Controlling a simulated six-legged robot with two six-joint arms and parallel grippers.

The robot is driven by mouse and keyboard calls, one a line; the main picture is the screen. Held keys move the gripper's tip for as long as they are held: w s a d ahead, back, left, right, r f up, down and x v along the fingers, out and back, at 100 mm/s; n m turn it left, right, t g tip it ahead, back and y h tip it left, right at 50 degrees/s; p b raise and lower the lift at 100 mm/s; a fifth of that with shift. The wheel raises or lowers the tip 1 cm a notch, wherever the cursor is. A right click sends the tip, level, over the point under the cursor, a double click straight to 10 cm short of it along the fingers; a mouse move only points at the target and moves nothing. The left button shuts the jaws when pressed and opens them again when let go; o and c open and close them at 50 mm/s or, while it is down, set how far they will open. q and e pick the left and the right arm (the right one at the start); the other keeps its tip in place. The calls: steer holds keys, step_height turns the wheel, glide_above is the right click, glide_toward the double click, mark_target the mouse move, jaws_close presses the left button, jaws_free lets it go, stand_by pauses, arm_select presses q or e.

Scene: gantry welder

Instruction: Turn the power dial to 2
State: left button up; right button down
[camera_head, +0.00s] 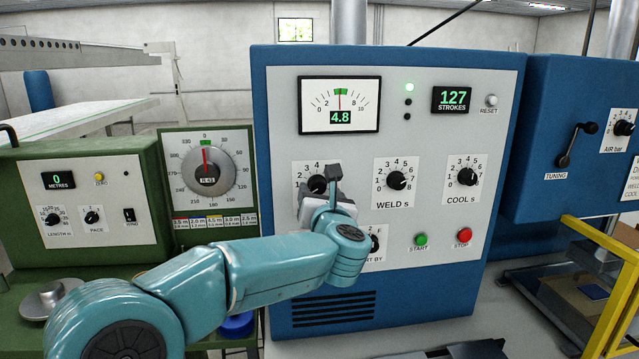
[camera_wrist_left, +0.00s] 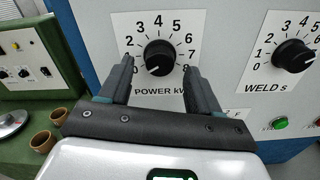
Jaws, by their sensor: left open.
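The power dial is a round black knob (camera_wrist_left: 158,57) on a white plate marked 0 to 8, labelled POWER kW. In the wrist view its white mark points down and left, near 0. In the head view the power dial (camera_head: 317,184) is partly hidden by my gripper. My left gripper (camera_wrist_left: 158,68) is open, with one finger on each side of the knob's lower part. I cannot tell whether the fingers touch it. My left gripper also shows in the head view (camera_head: 334,177), in front of the dial. My right gripper is not in view.
The WELD dial (camera_head: 397,180) and COOL dial (camera_head: 467,176) are to the right. Below them are a green START button (camera_head: 421,239) and a red STOP button (camera_head: 463,235). A green machine (camera_head: 120,165) stands left; a yellow rail (camera_head: 610,300) is at right.

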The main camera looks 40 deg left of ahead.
arm_select(q)
steer(key=shift+w+a, duration=0.35)
steer(key=shift+a, duration=0.3)
steer(key=c, duration=1)
steer(key=shift+c, duration=0.2)
